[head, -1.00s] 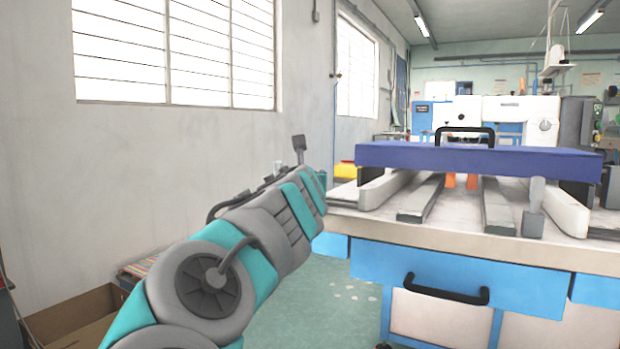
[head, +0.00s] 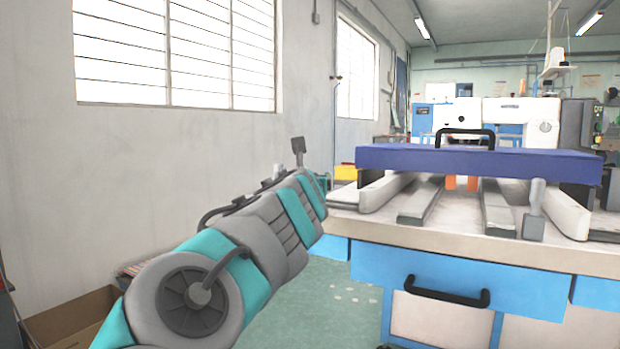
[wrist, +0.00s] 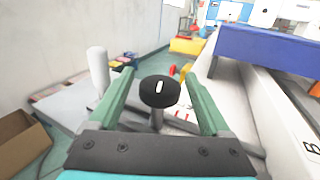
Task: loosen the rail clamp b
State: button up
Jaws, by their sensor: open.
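A black round knob (wrist: 158,92) with a white mark on top stands on a short grey stem in the wrist view. It is likely the clamp's knob. My gripper (wrist: 159,75) is open, its two green fingers on either side of the knob, with a visible gap at each side. To the right a white rail (wrist: 270,110) carries a letter that looks like B. In the head view my gripper cannot be made out at the far end of my arm, by the table's left end. There a grey lever (head: 535,205) stands at the table's right front.
A blue panel (head: 480,160) with a black handle lies across the rails on the table (head: 450,238). In the wrist view a pale post (wrist: 98,70) stands left of my gripper, and a cardboard box (wrist: 20,145) is at lower left. The wall is on the left.

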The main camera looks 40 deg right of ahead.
jog(key=shift+v, duration=3.2)
jog(key=shift+r, duration=0.1)
